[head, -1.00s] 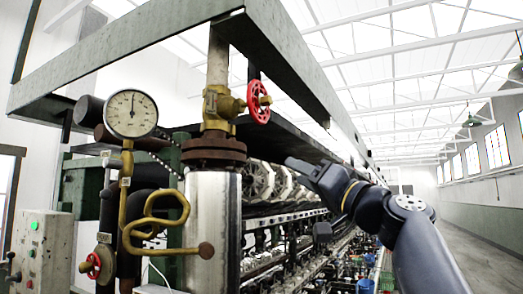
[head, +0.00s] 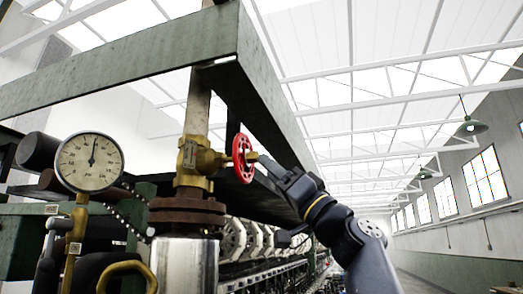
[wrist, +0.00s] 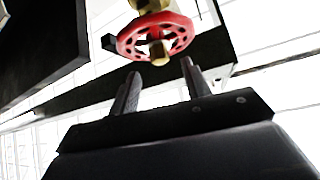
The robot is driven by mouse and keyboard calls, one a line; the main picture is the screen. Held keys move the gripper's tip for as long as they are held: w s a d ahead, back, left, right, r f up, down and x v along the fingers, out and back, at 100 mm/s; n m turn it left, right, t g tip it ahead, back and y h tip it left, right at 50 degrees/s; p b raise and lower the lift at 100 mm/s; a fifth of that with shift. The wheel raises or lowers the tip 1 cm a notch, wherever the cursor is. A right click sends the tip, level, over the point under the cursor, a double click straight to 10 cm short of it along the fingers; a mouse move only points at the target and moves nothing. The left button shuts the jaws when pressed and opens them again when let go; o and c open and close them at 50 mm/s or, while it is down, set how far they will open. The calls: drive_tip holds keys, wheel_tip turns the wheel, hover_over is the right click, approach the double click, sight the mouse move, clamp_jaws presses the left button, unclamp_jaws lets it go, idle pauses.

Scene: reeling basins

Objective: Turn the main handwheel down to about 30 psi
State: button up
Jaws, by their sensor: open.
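The red main handwheel (head: 242,153) sits on the right side of a brass valve (head: 192,158) on the vertical pipe. A round white pressure gauge (head: 80,172) is to its left; its needle points almost straight up, and its numbers are too small to read surely. My gripper (head: 264,168) is just right of the handwheel, pointing at its face. In the wrist view the red wheel (wrist: 178,46) lies just beyond the open fingertips of my gripper (wrist: 160,70), with its brass hub near the space between them. Nothing is held. I cannot tell whether a finger touches the wheel.
A green steel beam (head: 120,66) runs above the valve and turns back over my arm. A rusty flange (head: 187,212) and shiny cylinder (head: 183,262) stand below the valve. Machine reels (head: 262,236) lie behind. The aisle at the right is free.

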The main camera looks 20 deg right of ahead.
sight(249, 158)
drive_tip(key=shift+p+x, duration=1.05)
drive_tip(key=shift+x, duration=0.9)
drive_tip(key=shift+c, duration=0.3)
drive_tip(key=c, duration=0.9)
